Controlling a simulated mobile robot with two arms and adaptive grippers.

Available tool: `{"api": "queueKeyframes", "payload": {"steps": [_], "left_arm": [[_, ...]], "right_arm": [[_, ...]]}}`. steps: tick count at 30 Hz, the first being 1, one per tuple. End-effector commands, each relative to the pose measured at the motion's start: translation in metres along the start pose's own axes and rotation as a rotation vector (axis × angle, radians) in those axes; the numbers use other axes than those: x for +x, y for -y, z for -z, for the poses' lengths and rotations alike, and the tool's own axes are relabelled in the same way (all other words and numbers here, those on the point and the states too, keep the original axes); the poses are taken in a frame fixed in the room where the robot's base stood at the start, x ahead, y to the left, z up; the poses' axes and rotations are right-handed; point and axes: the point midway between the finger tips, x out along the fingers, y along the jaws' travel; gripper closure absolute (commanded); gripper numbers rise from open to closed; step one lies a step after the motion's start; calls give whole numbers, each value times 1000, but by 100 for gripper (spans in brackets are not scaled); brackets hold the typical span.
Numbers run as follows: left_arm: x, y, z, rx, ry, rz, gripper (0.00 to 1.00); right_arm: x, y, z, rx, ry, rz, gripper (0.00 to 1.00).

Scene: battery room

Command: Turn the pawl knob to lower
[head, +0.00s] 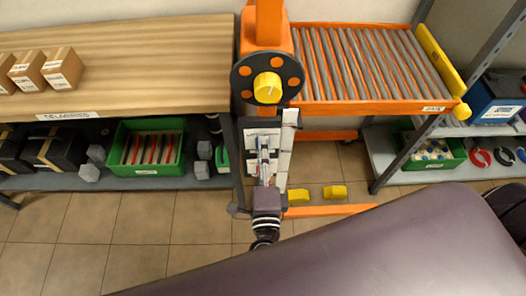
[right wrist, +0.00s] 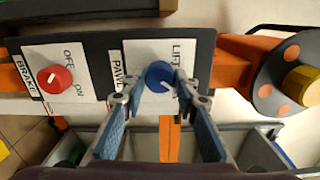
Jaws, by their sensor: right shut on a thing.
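The blue pawl knob (right wrist: 159,76) sits on a white plate on a dark panel in the right wrist view. The plate reads PAWL on its left side and LIFT above the knob; the rest of its lettering is hidden by the fingers. My right gripper (right wrist: 159,88) is shut on the blue knob, one finger on each side. A small white mark shows on the knob's lower right, partly hidden. In the head view my right gripper (head: 264,148) is in front of the panel under the black wheel, and the knob cannot be made out there. My left gripper is not in view.
A red brake knob (right wrist: 56,79) marked OFF and ON is left of the pawl knob. A black wheel with orange spots (head: 243,77) and a yellow handle (head: 267,87) stands above. An orange roller table (head: 370,106) is at right, a wooden bench (head: 130,70) at left.

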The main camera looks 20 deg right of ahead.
Motion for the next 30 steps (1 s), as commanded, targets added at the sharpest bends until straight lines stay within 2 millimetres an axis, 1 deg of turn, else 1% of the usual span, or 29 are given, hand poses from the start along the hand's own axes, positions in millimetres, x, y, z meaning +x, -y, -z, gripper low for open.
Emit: {"api": "queueKeyframes", "payload": {"steps": [1,6,12,27,28,30], "left_arm": [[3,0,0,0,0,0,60],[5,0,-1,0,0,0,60],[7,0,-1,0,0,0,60],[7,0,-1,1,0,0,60],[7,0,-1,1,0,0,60],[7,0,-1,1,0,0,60]], "right_arm": [[-1,-3,0,28,0,-4,96],[-1,-3,0,106,0,-4,96],[-1,-2,0,157,0,-4,96],[-1,-2,0,172,0,-5,96],[-1,-2,0,172,0,-5,69],[-1,-2,0,171,0,-4,61]]}}
